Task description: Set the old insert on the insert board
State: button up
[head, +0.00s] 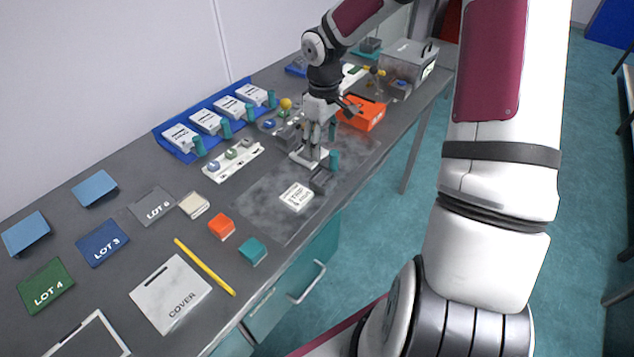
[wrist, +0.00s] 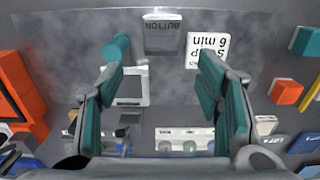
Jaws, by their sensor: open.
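My gripper (head: 316,154) is open and points down over the grey work area; it also shows in the wrist view (wrist: 162,68) with teal pads wide apart and nothing between them. Below it is a white frame-like plate (head: 300,158), also at the left finger in the wrist view (wrist: 131,100). A teal post (head: 334,160) stands beside it. A white strip with several round pieces (head: 233,160), likely the insert board, lies to the left; it also shows in the wrist view (wrist: 185,132). I cannot tell which piece is the old insert.
A grey block marked BUTTON (wrist: 163,38) and a white card (head: 296,197) lie close to my gripper. An orange bin (head: 362,113) stands beyond it, and a blue rack (head: 182,153) at the wall.

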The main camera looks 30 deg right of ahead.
send_over(323, 178)
jog(key=f, duration=0.6)
jog(key=shift+w, duration=0.3)
jog(key=shift+s+f+p, duration=0.15)
jog(key=shift+f+p, duration=0.1)
jog(key=shift+f, duration=1.05)
jog(key=shift+s+f+p, duration=0.15)
jog(key=shift+f+p, duration=0.05)
jog(key=shift+f, duration=1.1)
jog(key=shift+c, duration=0.3)
jog(key=c, duration=1.3)
jog(key=shift+o, duration=0.2)
jog(key=shift+r, duration=0.1)
